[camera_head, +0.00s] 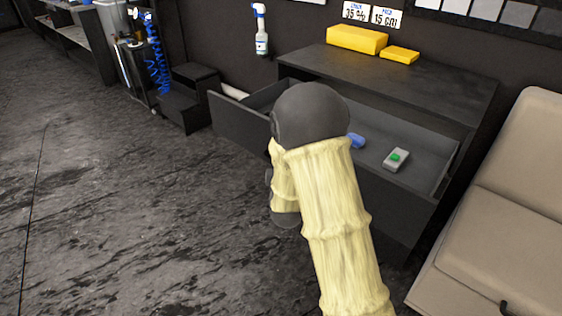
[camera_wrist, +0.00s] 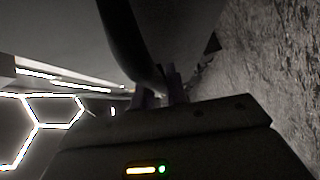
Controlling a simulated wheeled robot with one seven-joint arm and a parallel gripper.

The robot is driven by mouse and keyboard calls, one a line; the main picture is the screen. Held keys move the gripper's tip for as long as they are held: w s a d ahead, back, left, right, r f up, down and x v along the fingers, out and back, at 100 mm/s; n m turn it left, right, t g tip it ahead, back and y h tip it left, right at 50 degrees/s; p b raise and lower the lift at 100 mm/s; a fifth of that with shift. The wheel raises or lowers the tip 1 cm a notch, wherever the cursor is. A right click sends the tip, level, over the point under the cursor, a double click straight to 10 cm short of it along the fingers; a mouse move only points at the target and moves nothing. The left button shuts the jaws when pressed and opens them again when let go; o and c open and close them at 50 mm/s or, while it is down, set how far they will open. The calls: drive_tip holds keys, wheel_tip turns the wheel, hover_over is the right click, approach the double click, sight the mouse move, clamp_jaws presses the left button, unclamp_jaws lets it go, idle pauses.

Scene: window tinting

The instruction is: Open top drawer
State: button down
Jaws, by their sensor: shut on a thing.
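The dark cabinet (camera_head: 430,88) stands against the wall, and its top drawer (camera_head: 385,200) is pulled well out, with its inside showing. In the drawer lie a blue object (camera_head: 357,140) and a grey object with a green patch (camera_head: 397,159). My arm, in a pale yellow sleeve, crosses in front of the drawer and hides my gripper and the handle in the head view. In the wrist view, my gripper (camera_wrist: 160,92) is shut on a dark curved drawer handle (camera_wrist: 124,40). The finger contact is dim and partly hidden.
Two yellow boxes (camera_head: 357,39) lie on the cabinet top. A spray bottle (camera_head: 261,30) is on the wall behind. Dark steps (camera_head: 187,98) stand to the left of the drawer, and a beige padded seat (camera_head: 505,215) is close on the right. The floor at left is clear.

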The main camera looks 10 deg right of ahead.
drive_tip(key=c, duration=1.4)
unclamp_jaws()
drive_tip(key=s+a+r+p, duration=0.1)
drive_tip(key=s+p, duration=0.7)
drive_tip(key=shift+s+r, duration=0.35)
drive_tip(key=p, duration=0.4)
drive_tip(key=shift+s+a+p, duration=0.1)
drive_tip(key=shift+s+p, duration=0.2)
drive_tip(key=shift+p, duration=0.05)
drive_tip(key=shift+s+p, duration=0.25)
drive_tip(key=shift+p, duration=0.65)
